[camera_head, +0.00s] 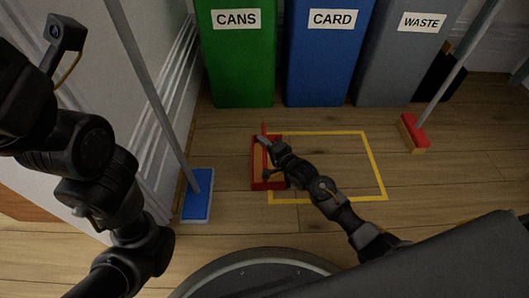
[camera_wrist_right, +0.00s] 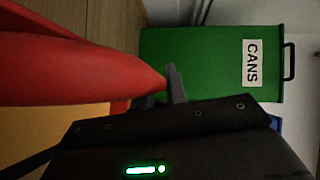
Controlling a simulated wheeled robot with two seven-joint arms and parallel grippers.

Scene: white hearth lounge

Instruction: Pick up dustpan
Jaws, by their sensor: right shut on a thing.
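The red dustpan (camera_head: 255,172) is near the floor at the left edge of a yellow floor outline, in front of the green bin. My right gripper (camera_head: 268,150) is over it and shut on its red handle. In the right wrist view a large red part of the dustpan (camera_wrist_right: 80,72) fills the left side, close to a grey fingertip (camera_wrist_right: 175,85). My wrist hides some of the dustpan, and I cannot tell whether it still touches the floor. My left arm stands at the left of the head view, with its fingertips out of frame.
Green CANS (camera_head: 240,65), blue CARD (camera_head: 318,65) and grey WASTE (camera_head: 398,65) bins stand at the back. A blue mop head (camera_head: 197,196) is at left, a red broom head (camera_head: 413,133) at right. The yellow outline (camera_head: 375,165) encloses mostly bare floor.

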